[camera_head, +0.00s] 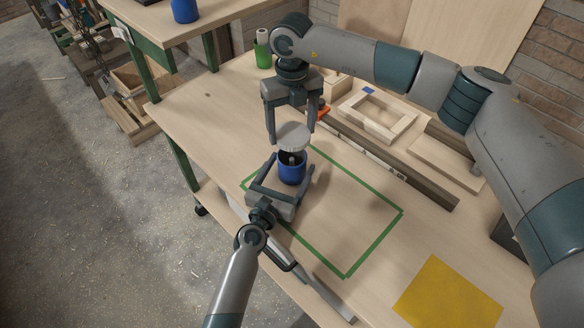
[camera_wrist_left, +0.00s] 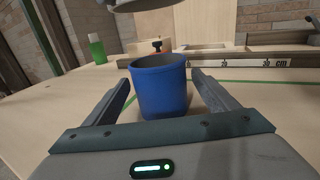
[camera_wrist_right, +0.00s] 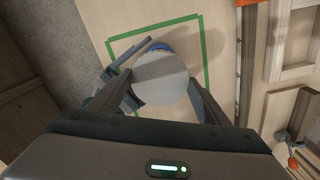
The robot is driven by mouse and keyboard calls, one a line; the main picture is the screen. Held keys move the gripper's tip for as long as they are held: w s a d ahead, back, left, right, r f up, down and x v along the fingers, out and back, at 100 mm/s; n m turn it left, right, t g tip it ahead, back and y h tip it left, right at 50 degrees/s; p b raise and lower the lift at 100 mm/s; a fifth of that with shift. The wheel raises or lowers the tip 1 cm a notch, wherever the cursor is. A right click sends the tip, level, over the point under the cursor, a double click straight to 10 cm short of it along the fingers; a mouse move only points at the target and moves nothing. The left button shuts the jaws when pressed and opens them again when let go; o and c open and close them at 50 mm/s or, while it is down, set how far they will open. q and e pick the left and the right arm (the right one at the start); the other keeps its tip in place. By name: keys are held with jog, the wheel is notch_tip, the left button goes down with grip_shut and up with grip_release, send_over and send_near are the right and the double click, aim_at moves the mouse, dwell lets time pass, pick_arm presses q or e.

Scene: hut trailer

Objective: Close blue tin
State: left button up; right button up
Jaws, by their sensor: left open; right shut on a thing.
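In the left wrist view the tin (camera_wrist_left: 160,90) stands between the fingers, with a gap on at least the right side. My right gripper (camera_head: 291,139) points down and is shut on a round grey lid (camera_head: 293,135), held above the tin with a gap. In the right wrist view the lid (camera_wrist_right: 161,78) hides most of the tin.
Green tape (camera_head: 375,246) outlines a mostly clear area of the workbench. A wooden frame (camera_head: 378,117) and a long ruler-marked bar (camera_head: 365,152) lie behind. A green bottle (camera_head: 263,52) stands at the back left. A yellow sheet (camera_head: 447,293) lies at front right.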

pick_arm(q)
jog(key=shift+x, duration=0.95)
jog(key=shift+c, duration=0.6)
jog(key=c, duration=1.5)
pick_arm(e)
send_over(292, 159)
jog(key=shift+w+f, duration=0.1)
jog(key=shift+f, duration=2.4)
jog(key=shift+f, duration=0.1)
jog(key=shift+f, duration=0.8)
jog(key=shift+f, duration=0.5)
